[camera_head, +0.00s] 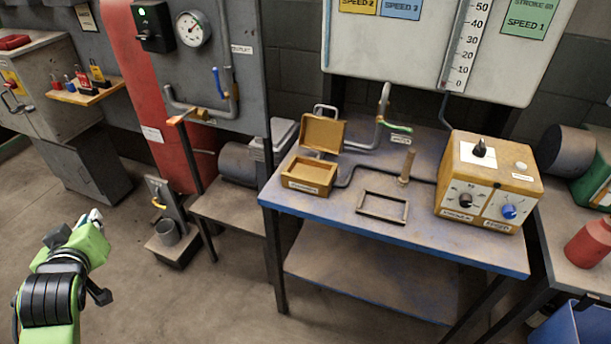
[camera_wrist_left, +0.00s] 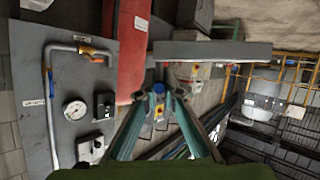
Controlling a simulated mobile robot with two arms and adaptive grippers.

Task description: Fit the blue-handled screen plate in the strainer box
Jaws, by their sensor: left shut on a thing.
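An open yellow box (camera_head: 310,176), which looks like the strainer box, stands at the left end of the blue table. Its lid (camera_head: 323,132) is raised at the back, and its small front label is unreadable. My left gripper (camera_head: 95,217) is far left of the table, over the floor. In the left wrist view, its fingers (camera_wrist_left: 158,96) close around a small blue piece (camera_wrist_left: 158,88), which looks like the screen plate's handle. A grey plate (camera_wrist_left: 215,50) shows nearly edge-on just beyond it. The plate is hard to make out in the head view. My right gripper is out of view.
The blue table (camera_head: 450,250) also holds an empty rectangular frame (camera_head: 382,220), an upright post (camera_head: 407,165) and a yellow control box (camera_head: 488,182). Open floor lies in front.

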